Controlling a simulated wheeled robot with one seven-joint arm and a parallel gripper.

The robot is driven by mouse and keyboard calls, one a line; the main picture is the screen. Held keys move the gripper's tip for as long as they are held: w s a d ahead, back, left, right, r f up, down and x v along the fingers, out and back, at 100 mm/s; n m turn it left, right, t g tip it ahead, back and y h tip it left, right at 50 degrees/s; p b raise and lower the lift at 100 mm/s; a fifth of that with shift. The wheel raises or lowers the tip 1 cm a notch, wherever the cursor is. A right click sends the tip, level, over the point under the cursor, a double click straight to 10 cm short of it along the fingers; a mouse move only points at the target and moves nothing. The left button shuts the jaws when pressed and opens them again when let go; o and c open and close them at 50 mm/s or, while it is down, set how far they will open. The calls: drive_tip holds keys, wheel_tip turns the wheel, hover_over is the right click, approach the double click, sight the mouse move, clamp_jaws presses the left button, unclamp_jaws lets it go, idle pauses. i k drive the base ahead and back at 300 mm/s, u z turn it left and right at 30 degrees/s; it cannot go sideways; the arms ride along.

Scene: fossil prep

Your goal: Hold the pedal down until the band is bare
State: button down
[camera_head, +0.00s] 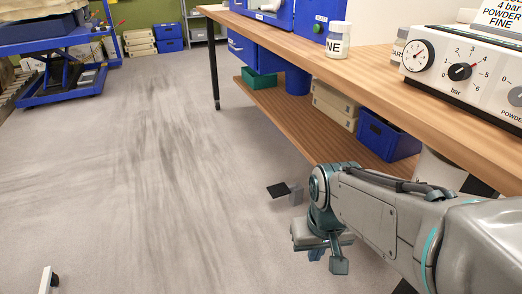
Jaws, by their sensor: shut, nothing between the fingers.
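The pedal (279,190) is a small black plate beside a grey block on the floor, near the front of the bench's underside. My gripper (328,260) is low over the floor, to the right of the pedal and nearer to me. It points downward and is shut, with nothing held. It appears apart from the pedal, and its exact height above the floor is hard to tell. I cannot make out the band in this view.
A wooden bench (390,88) runs along the right, with a lower shelf holding a blue crate (388,137). On top stand a white control unit (462,72) with gauge and dials, and a jar (338,40). A blue lift cart (62,70) stands at the far left. The middle floor is clear.

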sight(279, 189)
drive_tip(key=i, duration=1.6)
